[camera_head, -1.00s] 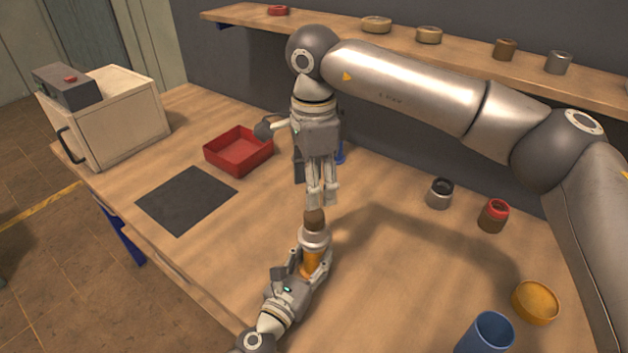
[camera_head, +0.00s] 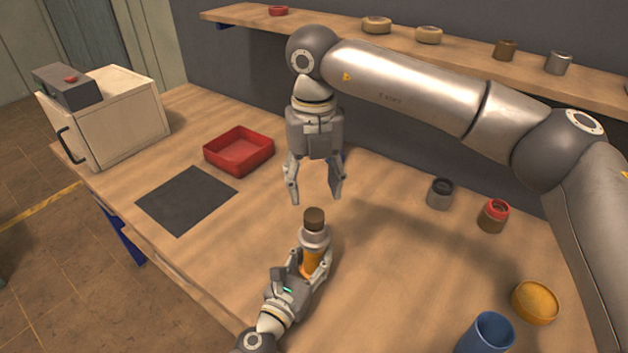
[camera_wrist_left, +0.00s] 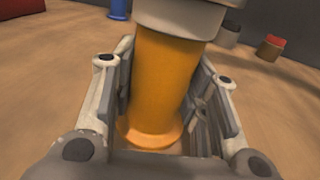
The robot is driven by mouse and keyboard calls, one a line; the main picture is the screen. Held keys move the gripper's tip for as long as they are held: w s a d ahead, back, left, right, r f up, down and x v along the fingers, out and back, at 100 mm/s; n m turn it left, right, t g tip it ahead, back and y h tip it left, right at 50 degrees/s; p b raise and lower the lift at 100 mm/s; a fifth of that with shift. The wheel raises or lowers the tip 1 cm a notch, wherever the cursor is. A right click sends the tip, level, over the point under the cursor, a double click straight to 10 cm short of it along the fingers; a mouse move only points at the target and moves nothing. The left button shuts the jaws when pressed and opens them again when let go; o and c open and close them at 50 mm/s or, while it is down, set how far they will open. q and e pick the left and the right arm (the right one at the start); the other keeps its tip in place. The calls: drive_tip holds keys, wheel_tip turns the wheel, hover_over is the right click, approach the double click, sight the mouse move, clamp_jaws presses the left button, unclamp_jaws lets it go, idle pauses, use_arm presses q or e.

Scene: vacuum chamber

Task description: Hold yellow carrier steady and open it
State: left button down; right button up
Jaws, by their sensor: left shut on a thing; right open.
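The yellow carrier (camera_head: 311,262) stands upright in my left gripper (camera_head: 317,268), with a pale grey collar and a dark brown top (camera_head: 314,217). In the left wrist view its yellow body (camera_wrist_left: 160,85) sits between the two fingers of my left gripper (camera_wrist_left: 165,110), which is shut on it. The grey collar shows at the upper edge there, and the brown top is out of that view. My right gripper (camera_head: 316,198) is open and empty, pointing down just above the brown top, with its fingers spread to either side and apart from it.
A red tray (camera_head: 239,166) and a dark mat (camera_head: 187,214) lie left of the carrier. A grey jar (camera_head: 439,194), a red-topped jar (camera_head: 494,218), an orange dish (camera_head: 536,303) and a blue cup (camera_head: 487,335) stand to the right. Bare table lies between.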

sight(314, 214)
drive_tip(key=m, duration=1.4)
drive_tip(key=shift+m, duration=0.4)
drive_tip(key=m, duration=0.3)
drive_tip(key=shift+f+m, duration=0.4)
drive_tip(key=shift+f, duration=3.6)
